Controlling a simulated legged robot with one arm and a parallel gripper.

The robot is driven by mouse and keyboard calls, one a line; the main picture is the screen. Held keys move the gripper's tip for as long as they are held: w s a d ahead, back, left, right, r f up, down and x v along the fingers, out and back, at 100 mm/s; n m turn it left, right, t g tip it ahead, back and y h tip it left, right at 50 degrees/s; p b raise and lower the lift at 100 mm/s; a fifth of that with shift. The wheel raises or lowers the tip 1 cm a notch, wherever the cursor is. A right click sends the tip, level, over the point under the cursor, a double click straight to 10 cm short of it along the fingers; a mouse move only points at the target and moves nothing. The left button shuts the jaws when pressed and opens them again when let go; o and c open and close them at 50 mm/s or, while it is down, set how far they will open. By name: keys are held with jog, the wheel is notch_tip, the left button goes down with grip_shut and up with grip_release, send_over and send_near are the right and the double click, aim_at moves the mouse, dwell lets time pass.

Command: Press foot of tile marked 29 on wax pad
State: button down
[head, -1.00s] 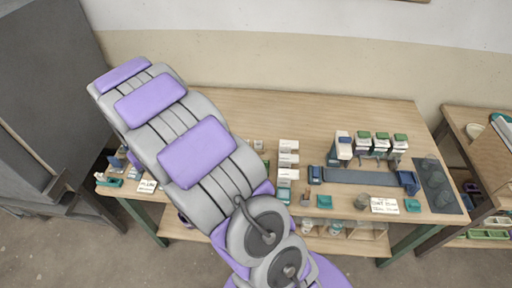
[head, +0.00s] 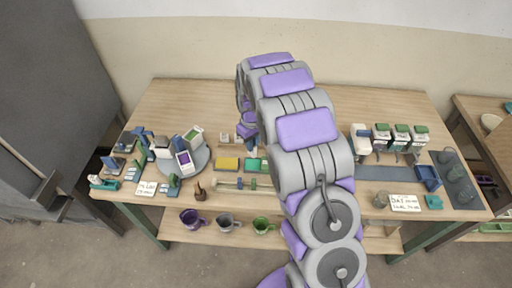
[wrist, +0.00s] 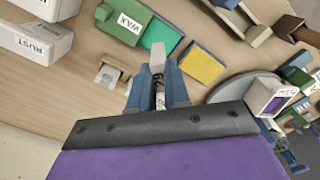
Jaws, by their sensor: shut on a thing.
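My gripper (wrist: 158,92) is shut on a small pale tile (wrist: 157,58), held upright between the blue fingers. A dark mark shows on the tile, partly covered by the fingers; it looks like 29. A green block labelled WAX (wrist: 125,22) lies just beyond it in the wrist view, with a teal pad (wrist: 161,34) beside it. The tile is near the pad; I cannot tell its height above the table. In the head view the teal pad (head: 252,164) shows left of my arm, and my gripper (head: 246,130) is partly hidden by the arm.
A yellow sponge (wrist: 203,65) lies right of the teal pad. A grey turntable (head: 199,164) with several items stands to the left. A pale holder (wrist: 109,75) and white boxes, one labelled RUST (wrist: 38,42), lie left in the wrist view. The table's back (head: 190,95) is clear.

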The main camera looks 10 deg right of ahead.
aim_at(252, 154)
jog(key=shift+a+f, duration=0.2)
jog(key=shift+f, duration=0.3)
jog(key=shift+d+f+b, duration=0.2)
jog(key=shift+f+b, duration=0.15)
jog(key=shift+f, duration=0.35)
jog(key=shift+d+f+b, duration=0.15)
jog(key=shift+f+b, duration=0.2)
jog(key=shift+f, duration=0.3)
jog(key=shift+a+f, duration=0.1)
jog(key=shift+f, duration=0.45)
jog(key=shift+a+f, duration=0.1)
jog(key=shift+a, duration=0.1)
jog(key=shift+d, duration=0.2)
jog(key=shift+a+f, duration=0.1)
jog(key=shift+f, duration=0.5)
dwell(1.1)
jog(key=shift+r, duration=0.1)
jog(key=shift+r+p, duration=1.4)
jog(key=shift+r, duration=1.55)
